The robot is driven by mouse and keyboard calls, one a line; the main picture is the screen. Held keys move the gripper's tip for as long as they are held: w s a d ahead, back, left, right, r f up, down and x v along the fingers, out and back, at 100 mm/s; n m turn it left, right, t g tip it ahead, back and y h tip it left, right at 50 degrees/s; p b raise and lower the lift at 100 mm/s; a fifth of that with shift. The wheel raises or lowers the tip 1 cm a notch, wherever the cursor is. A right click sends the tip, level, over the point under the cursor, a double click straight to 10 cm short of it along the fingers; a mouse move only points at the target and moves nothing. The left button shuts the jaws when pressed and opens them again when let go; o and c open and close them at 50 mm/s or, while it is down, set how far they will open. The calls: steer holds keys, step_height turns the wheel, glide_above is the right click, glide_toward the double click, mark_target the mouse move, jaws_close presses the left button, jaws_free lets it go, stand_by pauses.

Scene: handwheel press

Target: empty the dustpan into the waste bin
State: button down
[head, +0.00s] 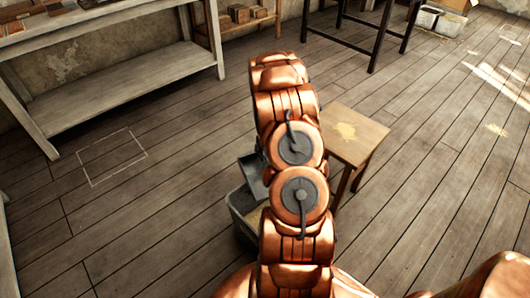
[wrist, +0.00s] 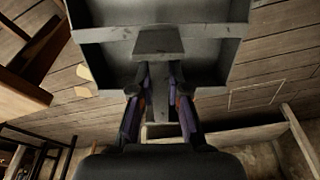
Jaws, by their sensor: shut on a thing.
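My gripper (wrist: 160,85) is shut on the handle of a dark grey metal dustpan (wrist: 195,60), which fills the top of the wrist view. The handle runs between the two fingers. In the head view the dustpan (head: 252,175) shows only as a dark piece left of my copper arm, which hides the gripper. The waste bin (head: 240,213), a grey open box, stands on the floor just below it, partly behind my arm. A tan patch shows inside the bin. The dustpan looks tilted over the bin; I cannot tell whether anything is left in it.
A small wooden stool (head: 365,139) with a tan spill on top stands right of my arm. A workbench (head: 120,88) runs along the left wall. A white outlined rectangle (head: 112,157) marks clear floor at left.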

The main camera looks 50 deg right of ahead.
steer(key=shift+d, duration=0.25)
steer(key=shift+w+d+r+g, duration=0.15)
steer(key=shift+w+r+g, duration=0.15)
steer(key=shift+w+r, duration=0.1)
steer(key=shift+w, duration=0.05)
steer(key=shift+w+g+y+b, duration=0.3)
steer(key=shift+w+g+b, duration=0.1)
steer(key=shift+b, duration=0.25)
steer(key=shift+r+b, duration=0.2)
steer(key=shift+b, duration=0.15)
steer(key=shift+w+r+g, duration=0.1)
steer(key=shift+g, duration=0.2)
